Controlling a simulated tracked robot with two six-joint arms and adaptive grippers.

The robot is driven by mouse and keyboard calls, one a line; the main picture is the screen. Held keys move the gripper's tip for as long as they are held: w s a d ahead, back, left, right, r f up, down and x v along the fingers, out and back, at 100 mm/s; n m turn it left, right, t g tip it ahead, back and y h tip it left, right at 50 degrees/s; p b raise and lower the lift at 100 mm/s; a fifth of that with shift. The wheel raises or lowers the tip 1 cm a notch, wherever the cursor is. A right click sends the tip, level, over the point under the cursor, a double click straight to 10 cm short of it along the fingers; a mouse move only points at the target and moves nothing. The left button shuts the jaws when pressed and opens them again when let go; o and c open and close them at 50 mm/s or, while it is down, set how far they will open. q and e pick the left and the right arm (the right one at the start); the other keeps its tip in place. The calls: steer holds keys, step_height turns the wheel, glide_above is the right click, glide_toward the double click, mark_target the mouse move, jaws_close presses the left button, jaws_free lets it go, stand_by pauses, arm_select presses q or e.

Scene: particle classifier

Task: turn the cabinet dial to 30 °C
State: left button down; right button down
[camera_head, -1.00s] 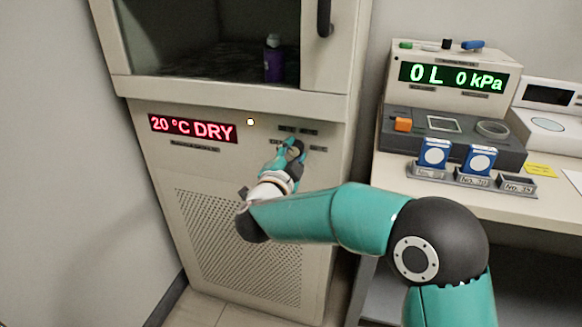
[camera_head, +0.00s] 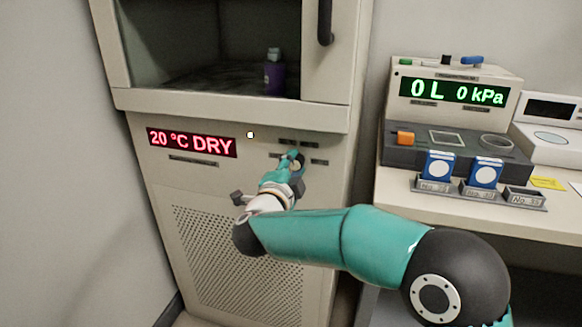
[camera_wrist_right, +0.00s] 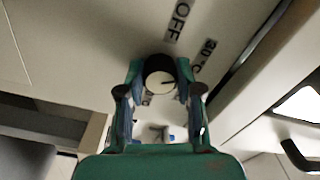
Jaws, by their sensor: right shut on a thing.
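The cabinet (camera_head: 215,180) stands on the left in the head view, and its red display (camera_head: 192,142) reads "20 °C DRY". The dial (camera_wrist_right: 160,76) shows in the right wrist view as a round knob with a pale face, a dark rim and a dark pointer line. Labels "OFF" (camera_wrist_right: 180,20) and "30 °C" (camera_wrist_right: 206,54) are printed on the panel around it. My right gripper (camera_head: 292,158) is at the cabinet's front panel. Its two fingers are shut on the dial's sides, as the right wrist view also shows (camera_wrist_right: 158,78). In the head view the gripper mostly hides the dial. My left gripper is not in view.
The open cabinet compartment above holds a purple bottle (camera_head: 274,72). A handle (camera_head: 325,22) hangs on the cabinet's right side. A bench (camera_head: 440,208) on the right carries a device with a green display (camera_head: 452,92) and a rack with blue-and-white packets (camera_head: 438,165).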

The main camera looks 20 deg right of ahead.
steer(key=c, duration=0.8)
jaws_free()
steer(key=shift+o, duration=0.2)
steer(key=v, duration=1.2)
steer(key=shift+f, duration=0.15)
